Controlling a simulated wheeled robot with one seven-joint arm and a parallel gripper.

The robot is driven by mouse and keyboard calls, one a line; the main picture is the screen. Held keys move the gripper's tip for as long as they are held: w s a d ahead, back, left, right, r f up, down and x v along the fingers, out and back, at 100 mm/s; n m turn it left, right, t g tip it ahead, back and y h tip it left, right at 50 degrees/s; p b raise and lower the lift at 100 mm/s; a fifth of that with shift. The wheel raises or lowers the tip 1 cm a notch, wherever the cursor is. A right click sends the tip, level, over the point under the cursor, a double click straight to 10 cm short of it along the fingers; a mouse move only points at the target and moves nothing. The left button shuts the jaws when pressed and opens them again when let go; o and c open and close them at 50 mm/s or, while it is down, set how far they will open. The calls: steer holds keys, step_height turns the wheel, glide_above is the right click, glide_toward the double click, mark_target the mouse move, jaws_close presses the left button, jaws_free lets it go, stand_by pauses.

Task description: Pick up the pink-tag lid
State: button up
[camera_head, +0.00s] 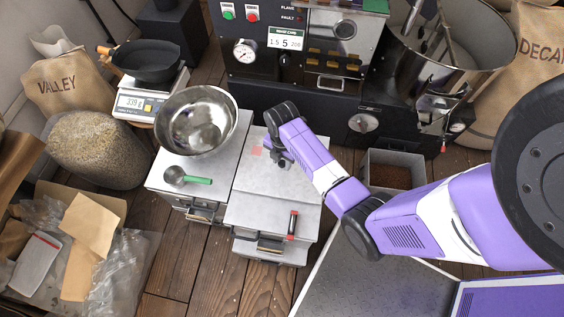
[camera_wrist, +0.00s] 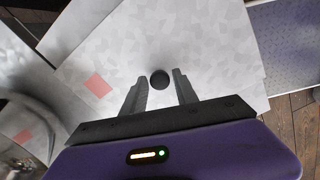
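The pink-tag lid (camera_head: 285,190) is the pale grey flat top of the right-hand metal bin. Its pink square tag (camera_head: 255,151) shows at the back left, and the tag also shows in the wrist view (camera_wrist: 97,86). A round black knob (camera_wrist: 160,79) stands on the lid. My gripper (camera_head: 282,160) is over the rear part of the lid, pointing down at it. In the wrist view my gripper (camera_wrist: 158,78) is open, with the knob seen between its fingertips and a gap on both sides. How far the fingertips are above the lid is unclear.
A steel bowl (camera_head: 197,122) and a green-handled scoop (camera_head: 190,180) sit on the left bin, close beside. A red-and-black object (camera_head: 292,225) lies at the lid's front right. The roaster (camera_head: 300,100) stands behind. A box of brown grounds (camera_head: 390,176) is to the right.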

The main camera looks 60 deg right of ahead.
jaws_close()
stand_by(1.1)
